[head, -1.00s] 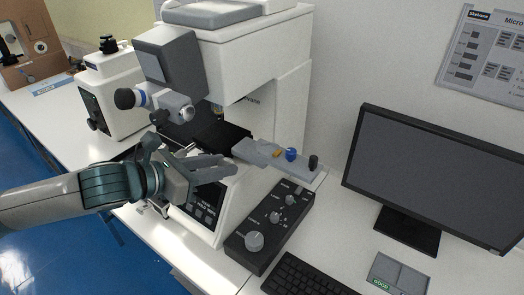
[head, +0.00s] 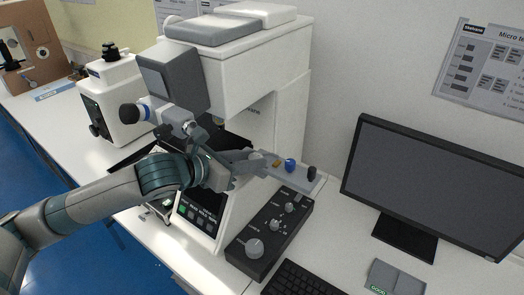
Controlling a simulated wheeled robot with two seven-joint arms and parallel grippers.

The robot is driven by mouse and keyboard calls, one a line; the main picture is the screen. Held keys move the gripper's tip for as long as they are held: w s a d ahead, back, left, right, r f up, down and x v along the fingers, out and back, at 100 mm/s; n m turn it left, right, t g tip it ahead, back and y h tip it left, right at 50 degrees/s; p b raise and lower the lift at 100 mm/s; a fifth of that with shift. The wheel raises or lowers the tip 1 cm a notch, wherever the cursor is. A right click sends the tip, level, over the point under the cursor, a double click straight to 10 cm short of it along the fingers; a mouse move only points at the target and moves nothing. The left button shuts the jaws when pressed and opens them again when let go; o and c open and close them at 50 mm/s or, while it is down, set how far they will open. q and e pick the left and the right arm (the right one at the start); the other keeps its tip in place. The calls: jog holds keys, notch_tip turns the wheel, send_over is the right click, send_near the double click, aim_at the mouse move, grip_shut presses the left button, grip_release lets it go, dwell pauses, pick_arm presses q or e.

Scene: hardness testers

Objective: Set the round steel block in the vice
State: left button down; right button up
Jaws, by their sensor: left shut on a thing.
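My left gripper (head: 250,160) reaches in front of the tester's stage, its fingers pointing right towards a grey ledge (head: 306,184). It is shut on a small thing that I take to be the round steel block. The block is mostly hidden by the fingers, and I cannot make out its outline. The white hardness tester (head: 262,65) stands behind the gripper, with a dark stage (head: 207,132) under its head. I cannot make out the vice; the gripper and wrist cover part of the stage area. My right gripper is not in view.
The ledge carries an orange piece, a blue knob (head: 290,165) and a black knob (head: 311,173). A black control box (head: 268,240) stands in front. A monitor (head: 435,185), a keyboard (head: 300,280) and a grey tray marked GOOD (head: 397,277) are at right. Another tester (head: 118,105) stands at left.

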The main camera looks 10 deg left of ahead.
aim_at(258, 155)
pick_arm(q)
jog(key=shift+w+d+r+p, duration=0.15)
jog(key=shift+w+d+p, duration=0.15)
jog(key=shift+w+p, duration=0.15)
jog(key=w+d+p, duration=0.1)
jog(key=w+d, duration=0.1)
jog(key=shift+w+p, duration=0.35)
jog(key=shift+w, duration=0.05)
jog(key=shift+p, duration=0.35)
jog(key=shift+s+a+f, duration=0.1)
jog(key=shift+f, duration=0.1)
jog(key=shift+f, duration=0.3)
